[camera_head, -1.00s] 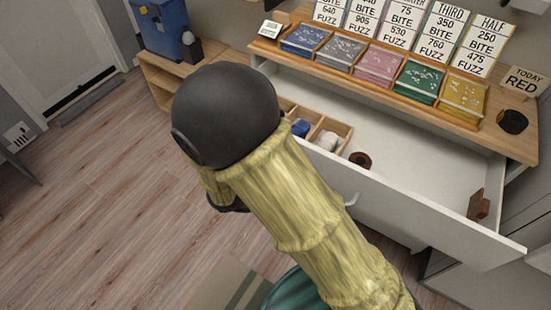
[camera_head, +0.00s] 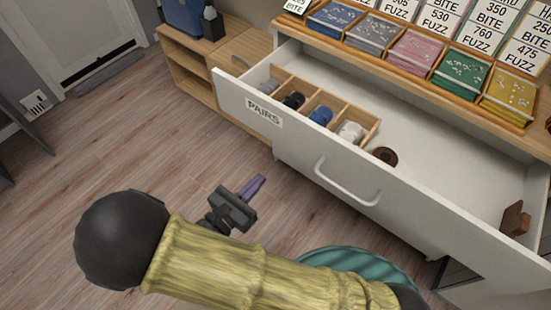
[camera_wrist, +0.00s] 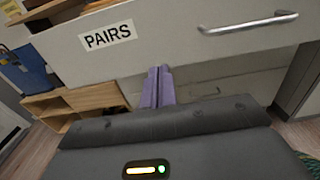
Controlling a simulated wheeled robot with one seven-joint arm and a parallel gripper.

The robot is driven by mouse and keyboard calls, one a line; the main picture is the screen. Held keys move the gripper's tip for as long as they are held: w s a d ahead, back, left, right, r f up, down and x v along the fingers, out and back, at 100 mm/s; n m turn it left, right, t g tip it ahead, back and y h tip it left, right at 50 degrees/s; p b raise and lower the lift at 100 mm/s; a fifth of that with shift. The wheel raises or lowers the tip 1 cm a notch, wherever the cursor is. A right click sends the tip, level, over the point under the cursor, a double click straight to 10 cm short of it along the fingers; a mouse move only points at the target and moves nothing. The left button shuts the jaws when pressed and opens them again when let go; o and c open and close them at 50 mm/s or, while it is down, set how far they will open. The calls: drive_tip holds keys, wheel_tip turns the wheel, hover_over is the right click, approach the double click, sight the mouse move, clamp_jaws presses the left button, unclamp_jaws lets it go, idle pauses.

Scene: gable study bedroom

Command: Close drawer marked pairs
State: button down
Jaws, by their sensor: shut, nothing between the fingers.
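The drawer marked PAIRS (camera_head: 400,200) stands pulled far out from the white cabinet. Its label (camera_head: 264,113) is at the left of its front, and a curved metal handle (camera_head: 347,186) is near the middle. The wrist view shows the drawer front (camera_wrist: 170,40), its label (camera_wrist: 107,37) and the handle (camera_wrist: 248,22) at upper right. My gripper (camera_head: 256,184) is shut and empty, with purple fingers. It is in front of the drawer, below and left of the handle, apparently apart from the front.
Inside the drawer are a wooden divider (camera_head: 372,126) with rolled socks, a dark brown roll (camera_head: 385,156) and a brown wooden piece (camera_head: 515,220). Coloured trays (camera_head: 460,75) line the top. A low wooden shelf (camera_head: 190,75) stands left. Floor (camera_head: 120,150) at left is clear.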

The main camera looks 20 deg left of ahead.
sight(297, 141)
drive_tip(key=b+x, duration=0.2)
drive_tip(key=x, duration=1.1)
drive_tip(key=shift+w, duration=0.1)
drive_tip(key=shift+w+d, duration=0.3)
drive_tip(key=shift+s+a, duration=0.1)
